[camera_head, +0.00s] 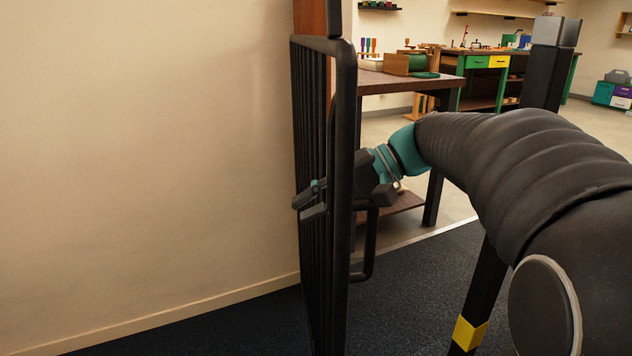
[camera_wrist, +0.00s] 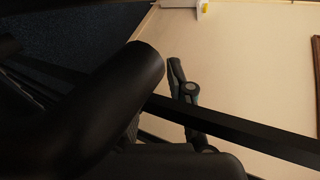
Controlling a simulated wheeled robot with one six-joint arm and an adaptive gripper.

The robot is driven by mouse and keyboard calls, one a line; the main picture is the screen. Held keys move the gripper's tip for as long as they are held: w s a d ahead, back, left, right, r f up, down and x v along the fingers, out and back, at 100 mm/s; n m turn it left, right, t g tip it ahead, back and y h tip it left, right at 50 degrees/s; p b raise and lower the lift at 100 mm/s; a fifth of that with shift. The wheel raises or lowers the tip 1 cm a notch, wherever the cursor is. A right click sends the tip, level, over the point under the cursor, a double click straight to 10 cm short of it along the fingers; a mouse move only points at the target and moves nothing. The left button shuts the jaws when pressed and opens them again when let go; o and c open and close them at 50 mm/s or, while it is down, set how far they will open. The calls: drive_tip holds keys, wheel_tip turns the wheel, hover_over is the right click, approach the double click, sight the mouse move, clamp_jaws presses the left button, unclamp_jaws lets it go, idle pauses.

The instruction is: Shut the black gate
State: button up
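The black gate (camera_head: 341,110) stands swung open, seen nearly edge-on beside the left wall in the head view. It has a thick rounded tube frame and several thin vertical bars. A bent black tube (camera_head: 370,250) shows low on its right side. My gripper (camera_head: 305,204) is at the gate at mid-height, its fingers showing left of the thick edge tube, which hides part of it. In the wrist view one jointed finger (camera_wrist: 188,95) shows beyond a thick dark tube. The other finger is not clear there, and I cannot tell whether the gripper grips the gate.
A black post (camera_head: 543,80) with a grey top stands at the right; a yellow band (camera_head: 468,333) marks a black leg behind my arm. A brown table (camera_head: 425,84) stands behind the gate. The cream wall (camera_head: 150,150) is close on the left. Dark carpet (camera_head: 400,310) lies below.

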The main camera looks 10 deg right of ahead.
drive_tip(key=shift+n+h, duration=0.3)
drive_tip(key=shift+h, duration=0.4)
drive_tip(key=a, duration=0.3)
drive_tip(key=s+a, duration=0.1)
drive_tip(key=a, duration=0.6)
drive_tip(key=shift+s+r, duration=0.2)
drive_tip(key=shift+s, duration=0.15)
clamp_jaws()
drive_tip(key=shift+s+d+r, duration=0.2)
drive_tip(key=shift+d+r, duration=0.2)
drive_tip(key=shift+r, duration=0.05)
